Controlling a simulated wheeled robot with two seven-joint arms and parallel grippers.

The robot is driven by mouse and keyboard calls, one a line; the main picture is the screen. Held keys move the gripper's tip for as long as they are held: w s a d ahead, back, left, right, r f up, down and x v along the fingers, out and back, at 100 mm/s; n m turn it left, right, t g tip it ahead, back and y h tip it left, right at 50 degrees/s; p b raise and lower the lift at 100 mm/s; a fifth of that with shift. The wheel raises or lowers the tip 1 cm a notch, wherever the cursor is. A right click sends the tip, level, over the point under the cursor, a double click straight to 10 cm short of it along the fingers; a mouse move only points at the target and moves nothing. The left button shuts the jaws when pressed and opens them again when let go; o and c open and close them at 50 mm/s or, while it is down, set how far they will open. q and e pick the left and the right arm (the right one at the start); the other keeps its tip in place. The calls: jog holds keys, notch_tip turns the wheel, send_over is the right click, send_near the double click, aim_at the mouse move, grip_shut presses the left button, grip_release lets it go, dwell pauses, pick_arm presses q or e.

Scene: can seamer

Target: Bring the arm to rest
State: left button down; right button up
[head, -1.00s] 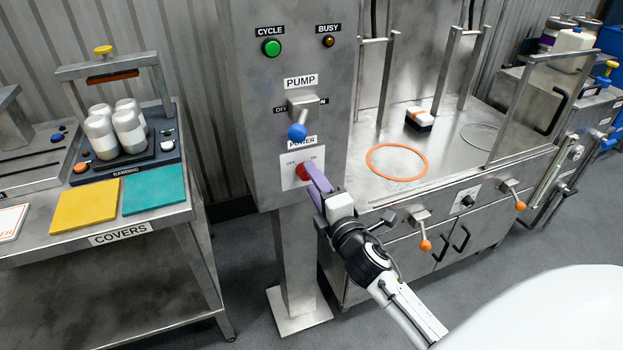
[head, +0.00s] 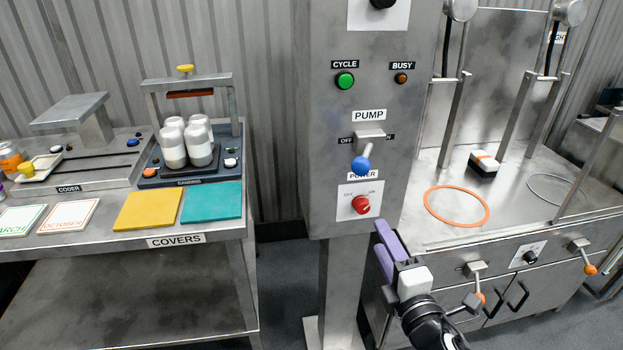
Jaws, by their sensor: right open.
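My right gripper (head: 386,249) has purple fingers and comes up from the bottom right in the head view. It is open and empty, in front of the steel control cabinet (head: 345,125) and below its red power knob (head: 361,205). It looks apart from the knob. The pump lever with a blue ball (head: 361,166) hangs above the knob, near the OFF and ON marks. The green cycle button (head: 344,80) and the amber busy lamp (head: 401,79) are higher up. My left gripper is out of view.
On the left, the covers table (head: 120,247) holds a banding press (head: 188,85) with several white jars, yellow and teal pads and cards. On the right, the steel bench (head: 440,170) carries an orange ring (head: 457,206) and levers with orange balls (head: 589,269). Floor shows between table and cabinet.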

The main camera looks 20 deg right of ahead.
jog(key=s+a+f+m+g+y, duration=0.3)
jog(key=s+a+f+m, duration=0.4)
jog(key=f, duration=0.5)
jog(key=s+a+f+m+g+y, duration=0.3)
jog(key=s+a+f+m+g, duration=0.2)
jog(key=s+a+f, duration=0.5)
notch_tip(320, 180, down, 3)
jog(key=shift+s+a+r+m+y, duration=0.2)
jog(key=shift+s+m+y, duration=0.2)
jog(key=shift+m, duration=0.8)
